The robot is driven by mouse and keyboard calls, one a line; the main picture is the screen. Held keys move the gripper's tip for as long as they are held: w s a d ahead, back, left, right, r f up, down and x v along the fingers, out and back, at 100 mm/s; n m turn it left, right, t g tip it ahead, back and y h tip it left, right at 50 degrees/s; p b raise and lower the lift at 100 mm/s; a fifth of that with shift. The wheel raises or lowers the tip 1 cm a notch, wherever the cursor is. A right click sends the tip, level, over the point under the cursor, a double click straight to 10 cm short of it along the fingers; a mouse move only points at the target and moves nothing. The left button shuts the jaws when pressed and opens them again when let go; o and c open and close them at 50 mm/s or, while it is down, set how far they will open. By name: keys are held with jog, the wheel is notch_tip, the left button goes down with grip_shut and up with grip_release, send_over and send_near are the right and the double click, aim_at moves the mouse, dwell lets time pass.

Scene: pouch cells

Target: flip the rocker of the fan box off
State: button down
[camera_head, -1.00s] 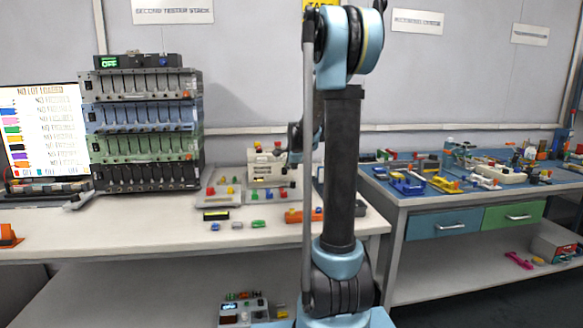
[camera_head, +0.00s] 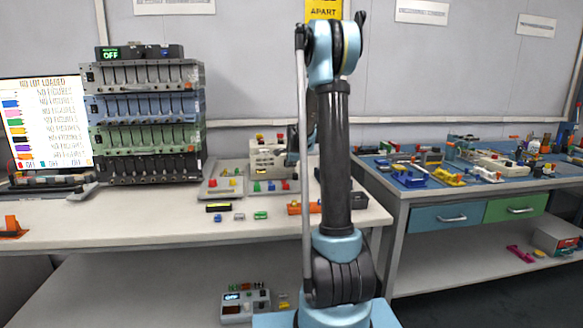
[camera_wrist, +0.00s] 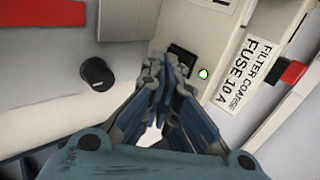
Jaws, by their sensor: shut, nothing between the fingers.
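The fan box, a cream box (camera_head: 262,165), stands at the back of the white bench in the head view. The close wrist view shows a pale box front (camera_wrist: 112,22) with a black rocker (camera_wrist: 183,59), a lit green lamp (camera_wrist: 203,73) beside it and a black knob (camera_wrist: 97,73) to the left. A label (camera_wrist: 252,72) reads "FILTER COARSE FUSE 10 A". My gripper (camera_wrist: 163,82) is shut and empty, its fingertips right at the rocker and partly covering it. I cannot tell whether they touch it, or which way the rocker is tipped.
A red part (camera_wrist: 293,72) sits right of the label. In the head view, a tester stack (camera_head: 148,125) stands left of the box, and a tray (camera_head: 222,190) of small coloured parts lies between. A blue-topped bench (camera_head: 400,185) is on the right.

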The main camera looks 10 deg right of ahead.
jog(key=shift+w, duration=0.1)
dwell(0.3)
jog(key=shift+w+f+t, duration=0.15)
jog(key=shift+w+t, duration=0.1)
jog(key=shift+t, duration=0.15)
jog(key=shift+r, duration=0.8)
jog(key=shift+s, duration=0.1)
jog(key=shift+s, duration=0.3)
jog(key=s, duration=0.2)
jog(key=s+r, duration=0.1)
jog(key=shift+s+d, duration=0.1)
jog(key=shift+s, duration=0.3)
jog(key=v, duration=0.9)
jog(key=shift+w+r, duration=0.2)
jog(key=shift+r, duration=0.15)
